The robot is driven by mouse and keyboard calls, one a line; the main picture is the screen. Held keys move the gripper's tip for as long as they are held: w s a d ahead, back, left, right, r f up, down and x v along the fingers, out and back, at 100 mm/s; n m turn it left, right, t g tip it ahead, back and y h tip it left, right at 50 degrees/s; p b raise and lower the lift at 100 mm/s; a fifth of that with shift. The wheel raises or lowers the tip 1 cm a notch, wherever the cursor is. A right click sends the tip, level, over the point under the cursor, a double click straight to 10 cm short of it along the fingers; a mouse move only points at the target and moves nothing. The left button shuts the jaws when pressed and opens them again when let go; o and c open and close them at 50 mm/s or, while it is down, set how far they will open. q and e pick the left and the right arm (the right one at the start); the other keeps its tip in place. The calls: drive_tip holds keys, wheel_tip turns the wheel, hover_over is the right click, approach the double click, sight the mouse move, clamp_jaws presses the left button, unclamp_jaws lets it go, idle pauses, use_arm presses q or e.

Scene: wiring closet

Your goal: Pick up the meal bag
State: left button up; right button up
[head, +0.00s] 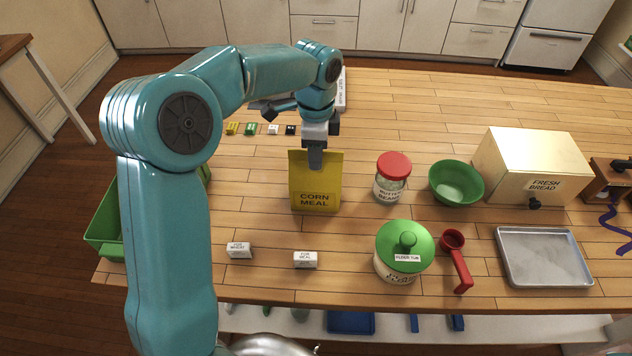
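The meal bag (316,197) is a yellow bag lettered CORN MEAL, standing upright on the wooden counter near the middle of the head view. My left arm reaches over from the left, and its gripper (315,157) points down at the bag's top edge. The near finger overlaps the upper middle of the bag. I see the fingers nearly edge-on, so I cannot tell whether they are shut on the bag or open around it. The bag's base appears to rest on the counter. My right gripper is not in view.
Right of the bag stand a red-lidded jar (391,181), green bowl (456,183), green-lidded flour tub (403,254), red scoop (456,258), bread box (531,164) and metal tray (544,257). Small white labelled blocks (305,260) lie in front. A green bin (104,219) is at left.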

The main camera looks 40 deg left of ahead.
use_arm(q)
drive_tip(key=shift+d+f, duration=0.1)
drive_tip(key=shift+f, duration=0.1)
drive_tip(key=shift+s, duration=0.1)
drive_tip(key=shift+c, duration=0.3)
drive_tip(key=shift+a, duration=0.2)
drive_tip(key=c, duration=0.5)
drive_tip(key=shift+d, duration=0.15)
clamp_jaws()
drive_tip(key=shift+r, duration=0.1)
